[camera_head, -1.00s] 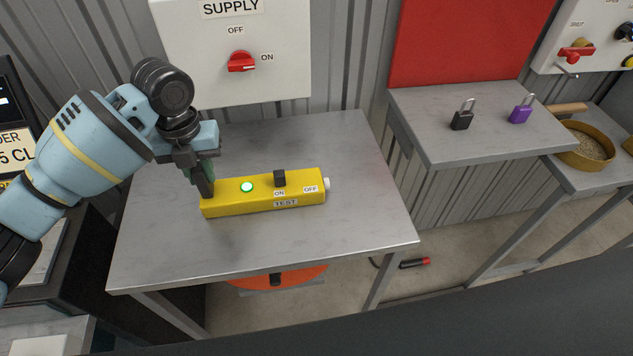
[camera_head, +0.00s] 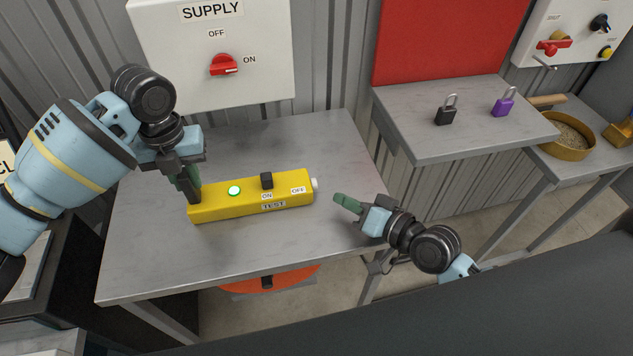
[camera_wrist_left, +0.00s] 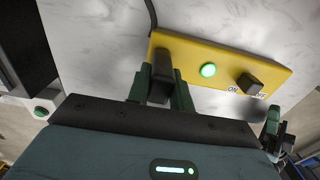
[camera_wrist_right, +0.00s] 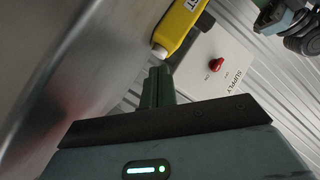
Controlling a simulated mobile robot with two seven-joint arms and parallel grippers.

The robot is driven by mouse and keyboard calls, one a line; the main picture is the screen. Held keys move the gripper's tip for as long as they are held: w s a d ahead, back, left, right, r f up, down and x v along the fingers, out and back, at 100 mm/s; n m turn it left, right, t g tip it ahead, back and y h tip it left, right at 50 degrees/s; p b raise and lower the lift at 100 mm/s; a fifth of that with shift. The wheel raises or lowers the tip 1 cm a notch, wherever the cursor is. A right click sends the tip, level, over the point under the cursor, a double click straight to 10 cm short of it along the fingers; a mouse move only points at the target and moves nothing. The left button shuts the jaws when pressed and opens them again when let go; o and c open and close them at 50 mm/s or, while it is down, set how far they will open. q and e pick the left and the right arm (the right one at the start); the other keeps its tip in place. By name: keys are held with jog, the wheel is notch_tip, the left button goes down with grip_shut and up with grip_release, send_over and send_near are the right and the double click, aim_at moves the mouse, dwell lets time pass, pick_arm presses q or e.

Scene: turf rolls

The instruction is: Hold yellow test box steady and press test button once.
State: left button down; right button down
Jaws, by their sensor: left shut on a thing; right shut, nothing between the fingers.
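The yellow test box (camera_head: 245,203) lies on the grey metal table, with a lit green lamp (camera_head: 234,190), a black switch (camera_head: 267,180) between ON and OFF labels, and a pale button (camera_head: 315,184) on its right end. My left gripper (camera_head: 192,196) is shut on the left end of the box; it also shows in the left wrist view (camera_wrist_left: 162,85). My right gripper (camera_head: 340,204) is shut and empty, to the right of the button and apart from it. In the right wrist view the button (camera_wrist_right: 159,51) is just beyond the fingertips (camera_wrist_right: 158,72).
A supply panel (camera_head: 270,88) with a red switch (camera_head: 224,65) stands behind the table (camera_head: 150,262). A side shelf (camera_head: 430,105) at right holds a black padlock (camera_head: 446,112) and a purple padlock (camera_head: 504,103). The table front is clear.

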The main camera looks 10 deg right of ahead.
aim_at(332, 191)
jog(key=w+d+g, duration=0.2)
jog(key=w+m, duration=0.1)
jog(key=w, duration=0.1)
jog(key=shift+d+f+g, duration=0.4)
jog(key=d+g, duration=0.1)
jog(key=w+d+m+g, duration=0.1)
jog(key=d, duration=0.1)
jog(key=w+d+m+g, duration=0.1)
jog(key=d, duration=0.1)
jog(key=shift+w+f+y, duration=0.25)
jog(key=shift+f+y, duration=0.05)
jog(key=shift+d+m+g, duration=0.3)
jog(key=shift+d+m, duration=0.1)
jog(key=shift+a+f, duration=0.1)
jog(key=shift+w+a, duration=0.1)
jog(key=shift+a, duration=4.25)
jog(key=shift+a, duration=0.2)
jog(key=shift+a, duration=0.2)
